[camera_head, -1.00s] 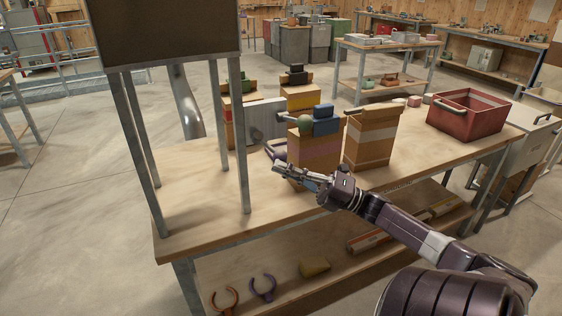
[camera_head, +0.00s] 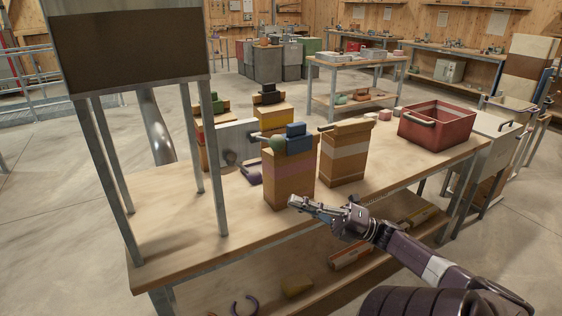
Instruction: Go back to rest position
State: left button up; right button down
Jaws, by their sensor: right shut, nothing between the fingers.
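My right gripper (camera_head: 305,205) is shut and empty. It reaches in from the lower right, over or just in front of the near edge of the wooden workbench (camera_head: 185,225). Its fingertips point left and overlap the lower front of a brown box (camera_head: 289,185) with blue and green pieces on top. I cannot tell whether they touch the box. My left gripper is not in view.
A second brown box (camera_head: 345,160) and a red crate (camera_head: 437,127) stand further right on the bench. A dark hopper on metal legs (camera_head: 215,165) stands at the left. Boxes with yellow parts (camera_head: 272,117) stand behind. The lower shelf holds loose parts.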

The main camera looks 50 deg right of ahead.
jog(key=shift+s+d+f, duration=0.25)
jog(key=shift+s+f, duration=0.05)
jog(key=shift+s, duration=0.3)
jog(key=d+f+m+g+h, duration=0.1)
jog(key=d+f+m+h, duration=0.1)
jog(key=f+m+h, duration=0.75)
jog(key=d+f+m+h, duration=0.2)
jog(key=f+m, duration=0.2)
jog(key=f, duration=1.1)
jog(key=s+a+f+m+g+h, duration=0.1)
jog(key=s+a+f+m+g, duration=0.15)
jog(key=f, duration=0.65)
jog(key=s+a+f+m+g+h, duration=0.2)
jog(key=s+f+m+g, duration=0.1)
jog(key=f, duration=0.5)
jog(key=s+a+f+m+g+y, duration=0.1)
jog(key=s+a+f+m+g, duration=0.2)
jog(key=s+a+f, duration=0.9)
jog(key=s+a+f+m+g+y, duration=0.2)
jog(key=s+a+f+g, duration=0.6)
jog(key=a, duration=1)
jog(key=s+f+m, duration=0.1)
jog(key=s+f, duration=0.2)
jog(key=f, duration=0.2)
jog(key=shift+s+f, duration=0.2)
jog(key=shift+s, duration=0.15)
